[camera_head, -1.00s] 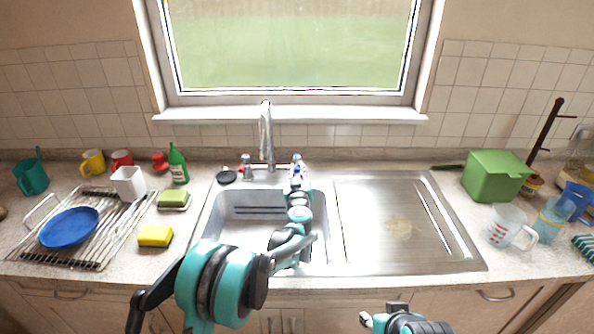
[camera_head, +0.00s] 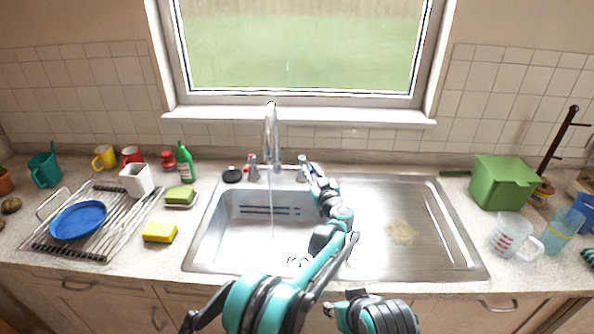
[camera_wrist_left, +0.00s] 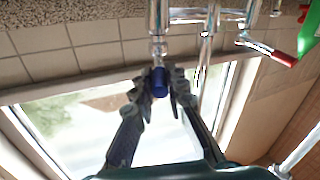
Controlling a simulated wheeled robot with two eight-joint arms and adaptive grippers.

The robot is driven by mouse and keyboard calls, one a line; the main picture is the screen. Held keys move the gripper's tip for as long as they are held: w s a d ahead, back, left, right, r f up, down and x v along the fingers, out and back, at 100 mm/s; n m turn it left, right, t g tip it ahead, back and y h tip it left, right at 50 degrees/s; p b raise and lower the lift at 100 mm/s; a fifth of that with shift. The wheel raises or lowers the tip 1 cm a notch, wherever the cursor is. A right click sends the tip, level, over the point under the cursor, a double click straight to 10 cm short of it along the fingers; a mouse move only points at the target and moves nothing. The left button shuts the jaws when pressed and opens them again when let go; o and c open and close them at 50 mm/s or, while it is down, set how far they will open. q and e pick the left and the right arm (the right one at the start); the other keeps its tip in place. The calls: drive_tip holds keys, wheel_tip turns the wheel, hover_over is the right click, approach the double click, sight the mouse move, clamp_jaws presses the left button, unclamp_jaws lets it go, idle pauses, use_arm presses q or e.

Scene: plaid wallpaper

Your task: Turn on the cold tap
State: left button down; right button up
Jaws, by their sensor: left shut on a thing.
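The cold tap (camera_head: 302,160), with a blue-ended handle, stands on the sink's back edge, right of the tall chrome spout (camera_head: 271,130). In the left wrist view its blue knob (camera_wrist_left: 159,82) sits between the fingers of my left gripper (camera_wrist_left: 160,88). My left gripper (camera_head: 311,172) is shut on this knob. In the head view my gripper partly hides the tap. A thin stream of water (camera_head: 271,210) runs from the spout into the basin (camera_head: 225,232). The red-marked hot tap (camera_head: 251,166) stands left of the spout. My right gripper cannot be made out; only part of my right arm shows at the bottom.
A metal drainer (camera_head: 400,225) lies right of the basin. A black plug (camera_head: 232,174), green sponge (camera_head: 180,194), yellow sponge (camera_head: 160,232) and green bottle (camera_head: 186,163) are on the left. A green box (camera_head: 503,184) and measuring jug (camera_head: 508,234) stand on the right.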

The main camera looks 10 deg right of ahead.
use_arm(q)
drive_tip(key=shift+d+y, duration=0.1)
drive_tip(key=shift+y, duration=0.2)
drive_tip(key=c, duration=1.5)
unclamp_jaws()
drive_tip(key=s+d, duration=0.1)
drive_tip(key=s, duration=0.6)
drive_tip(key=shift+s, duration=0.2)
